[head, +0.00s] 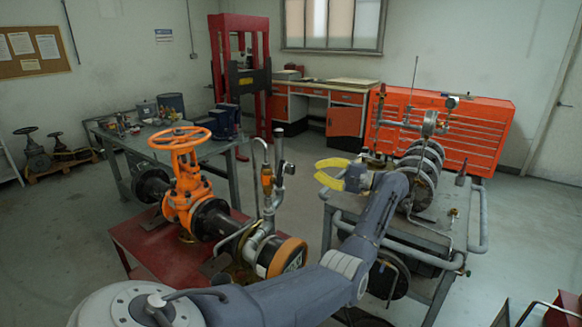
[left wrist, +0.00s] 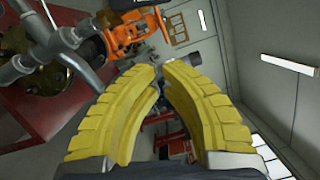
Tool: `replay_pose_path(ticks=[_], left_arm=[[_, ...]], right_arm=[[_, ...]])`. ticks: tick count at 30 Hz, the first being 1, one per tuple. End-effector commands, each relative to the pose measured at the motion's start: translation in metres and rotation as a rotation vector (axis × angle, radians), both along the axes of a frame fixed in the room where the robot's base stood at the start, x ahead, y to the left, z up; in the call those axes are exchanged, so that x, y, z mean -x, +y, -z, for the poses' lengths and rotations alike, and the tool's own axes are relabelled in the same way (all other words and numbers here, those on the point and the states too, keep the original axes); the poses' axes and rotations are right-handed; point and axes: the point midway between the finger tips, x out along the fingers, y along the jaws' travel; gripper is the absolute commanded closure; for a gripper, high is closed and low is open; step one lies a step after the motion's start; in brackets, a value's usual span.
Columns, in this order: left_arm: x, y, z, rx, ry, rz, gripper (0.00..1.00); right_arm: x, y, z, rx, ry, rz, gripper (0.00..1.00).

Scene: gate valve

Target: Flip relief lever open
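An orange gate valve with a handwheel (head: 180,138) stands on a red bench (head: 150,250). Beside it, a brass relief fitting (head: 267,180) rises from grey piping, with a thin bent rod (head: 262,150) at its top. I cannot tell for sure which part is the lever. My left gripper (head: 318,171) has yellow fingers, is partly open and empty, and hangs in the air right of the fitting, apart from it. In the left wrist view its fingertips (left wrist: 160,70) have a small gap, with grey piping (left wrist: 40,50) to the upper left. My right gripper is not in view.
A grey cart (head: 455,235) with gauges and coiled pipework stands at the right, close beyond my left forearm. A work table (head: 215,150) stands behind the valve. Orange drawer cabinets (head: 475,130) line the back wall. Open floor lies between the bench and the cart.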

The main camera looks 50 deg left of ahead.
Motion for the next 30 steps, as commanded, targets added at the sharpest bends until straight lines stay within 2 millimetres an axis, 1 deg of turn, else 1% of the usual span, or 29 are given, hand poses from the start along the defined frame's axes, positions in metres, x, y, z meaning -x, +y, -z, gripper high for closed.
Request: replay_pose_path(ticks=[3, 12, 21, 30], left_arm=[[0.011, 0.020, -0.001, -0.001, 0.000, -0.003, 1.00], [0.037, 0.068, -0.005, -0.001, 0.003, -0.003, 1.00], [0.060, 0.061, -0.011, 0.000, 0.003, 0.001, 1.00], [0.072, 0.057, -0.015, 0.001, 0.004, 0.001, 1.00]], right_arm=[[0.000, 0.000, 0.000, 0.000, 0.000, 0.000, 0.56], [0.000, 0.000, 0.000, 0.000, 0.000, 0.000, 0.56], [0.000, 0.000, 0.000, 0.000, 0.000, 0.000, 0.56], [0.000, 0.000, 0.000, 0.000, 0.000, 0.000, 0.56]])
